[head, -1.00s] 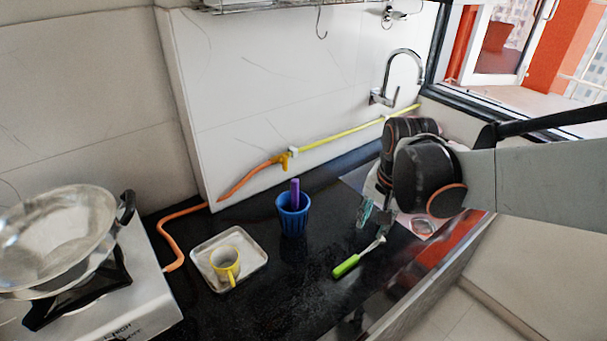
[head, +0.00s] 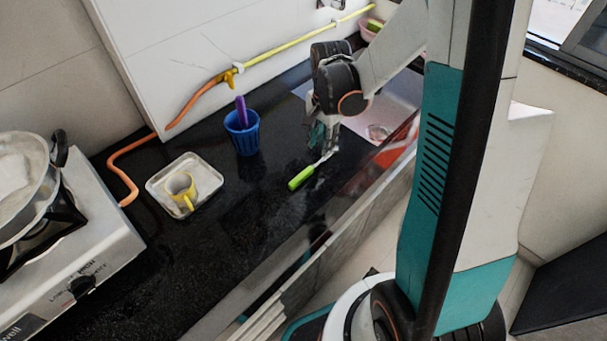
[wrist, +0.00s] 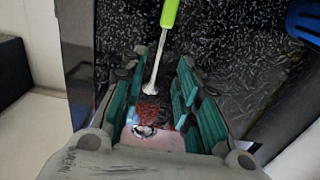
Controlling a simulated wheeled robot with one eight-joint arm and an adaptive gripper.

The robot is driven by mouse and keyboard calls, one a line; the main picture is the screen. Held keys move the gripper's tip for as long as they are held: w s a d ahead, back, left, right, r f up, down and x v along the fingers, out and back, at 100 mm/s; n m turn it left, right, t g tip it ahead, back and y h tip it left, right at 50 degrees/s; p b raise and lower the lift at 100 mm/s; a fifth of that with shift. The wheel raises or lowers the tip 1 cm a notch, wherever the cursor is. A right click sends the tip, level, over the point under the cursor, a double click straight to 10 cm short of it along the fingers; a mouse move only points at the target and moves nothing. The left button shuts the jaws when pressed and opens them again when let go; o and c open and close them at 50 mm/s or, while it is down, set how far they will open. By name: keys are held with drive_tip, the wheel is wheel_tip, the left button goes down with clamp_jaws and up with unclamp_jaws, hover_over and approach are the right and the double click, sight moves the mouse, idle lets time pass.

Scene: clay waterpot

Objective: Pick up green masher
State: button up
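The green masher (head: 301,178) lies on the black counter, its green handle toward the front left and its pale metal end toward the sink. It also shows in the wrist view (wrist: 169,14), where the metal end lies in the gap between my fingers. My gripper (head: 324,138) is low over the counter by the masher's metal end. In the wrist view my gripper (wrist: 161,66) has its teal fingers apart on both sides of the metal end, with nothing held. The exact height between fingers and masher cannot be told.
A blue cup (head: 243,139) with a purple-handled thing stands left of the masher. The stove (head: 85,255) with a pan is at far left. The sink (head: 392,97) is behind my gripper. Counter left of the handle is clear.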

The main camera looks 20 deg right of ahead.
sight(321, 160)
drive_tip(key=f+b, duration=0.3)
drive_tip(key=f, duration=0.4)
drive_tip(key=shift+d+f, duration=0.2)
drive_tip(key=shift+r, duration=0.1)
clamp_jaws()
